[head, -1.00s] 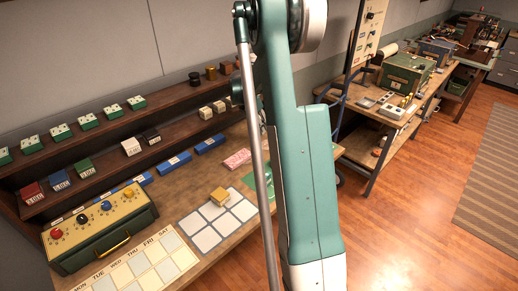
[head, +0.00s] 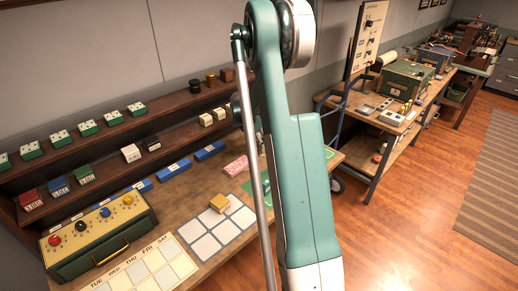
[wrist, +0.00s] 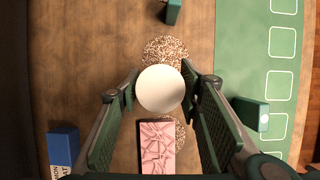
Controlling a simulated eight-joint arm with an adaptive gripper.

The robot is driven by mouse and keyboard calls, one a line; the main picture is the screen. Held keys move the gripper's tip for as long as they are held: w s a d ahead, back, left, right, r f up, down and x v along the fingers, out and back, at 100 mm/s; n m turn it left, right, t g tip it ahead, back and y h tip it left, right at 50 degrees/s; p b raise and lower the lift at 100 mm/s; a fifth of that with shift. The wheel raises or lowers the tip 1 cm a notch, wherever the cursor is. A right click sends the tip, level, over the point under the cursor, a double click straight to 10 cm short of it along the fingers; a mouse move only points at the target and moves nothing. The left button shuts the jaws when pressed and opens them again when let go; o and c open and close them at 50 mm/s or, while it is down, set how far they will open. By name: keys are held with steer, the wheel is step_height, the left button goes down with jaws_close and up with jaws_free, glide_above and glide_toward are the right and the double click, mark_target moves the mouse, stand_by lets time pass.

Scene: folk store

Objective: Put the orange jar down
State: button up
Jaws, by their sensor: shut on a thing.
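In the wrist view, a round cream-white top (wrist: 160,88) sits between the two green fingers of my gripper (wrist: 158,100). I take it as the top of the orange jar; no orange shows from above, and its sides are hidden. My gripper is shut on it. Below it are two speckled brown round patches like coasters, one (wrist: 165,49) showing above the jar and one (wrist: 180,133) partly hidden below it. I cannot tell whether the jar's base touches anything. In the head view my arm hides the jar.
A pink patterned block (wrist: 157,147) lies close below the jar. A green mat (wrist: 282,75) with white outlines is at right, with a dark green block (wrist: 250,113) at its edge. A blue box (wrist: 63,148) is at lower left. Bare wood (wrist: 95,45) lies at upper left.

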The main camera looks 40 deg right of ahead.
steer(key=shift+f, duration=0.1)
steer(key=shift+f, duration=1.75)
steer(key=shift+f, duration=0.15)
steer(key=o, duration=1)
steer(key=shift+c, duration=0.2)
steer(key=v, duration=1.2)
steer(key=shift+a, duration=0.1)
